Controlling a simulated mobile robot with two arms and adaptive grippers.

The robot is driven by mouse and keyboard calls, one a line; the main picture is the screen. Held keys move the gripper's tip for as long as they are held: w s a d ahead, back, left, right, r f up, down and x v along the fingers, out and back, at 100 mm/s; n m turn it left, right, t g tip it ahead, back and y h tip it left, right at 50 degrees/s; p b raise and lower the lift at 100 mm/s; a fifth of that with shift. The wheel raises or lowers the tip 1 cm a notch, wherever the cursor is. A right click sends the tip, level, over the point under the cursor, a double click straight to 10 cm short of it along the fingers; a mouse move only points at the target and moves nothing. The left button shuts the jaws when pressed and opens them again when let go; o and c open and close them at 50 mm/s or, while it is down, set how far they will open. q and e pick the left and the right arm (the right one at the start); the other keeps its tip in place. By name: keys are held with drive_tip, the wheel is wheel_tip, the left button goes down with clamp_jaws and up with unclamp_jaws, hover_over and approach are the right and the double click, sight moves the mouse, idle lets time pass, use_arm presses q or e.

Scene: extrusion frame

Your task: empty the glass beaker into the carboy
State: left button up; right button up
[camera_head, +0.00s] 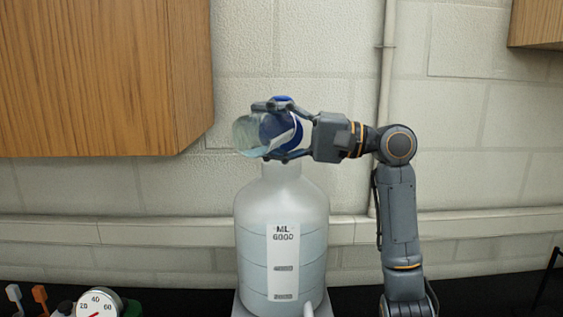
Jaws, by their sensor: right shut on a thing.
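The glass beaker (247,135) is clear with a dark blue part at its right side. It lies tilted on its side just above the neck of the carboy. My right gripper (272,131) comes in from the right and is shut on the beaker, one finger above it and one below. The carboy (312,216) is a large translucent white bottle, upright, with a white volume label on its front. Its mouth is hidden behind the beaker and lower finger. I cannot tell whether liquid is flowing. My left gripper is not in view.
A wooden cabinet (95,75) hangs at the upper left, and another (540,22) at the upper right. A round dial gauge (99,303) and small orange and white fittings stand at the lower left. A pipe runs along the pale block wall behind.

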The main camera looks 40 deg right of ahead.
drive_tip(key=shift+d+f+m, duration=0.1)
drive_tip(key=shift+f+m, duration=0.1)
drive_tip(key=shift+m, duration=0.2)
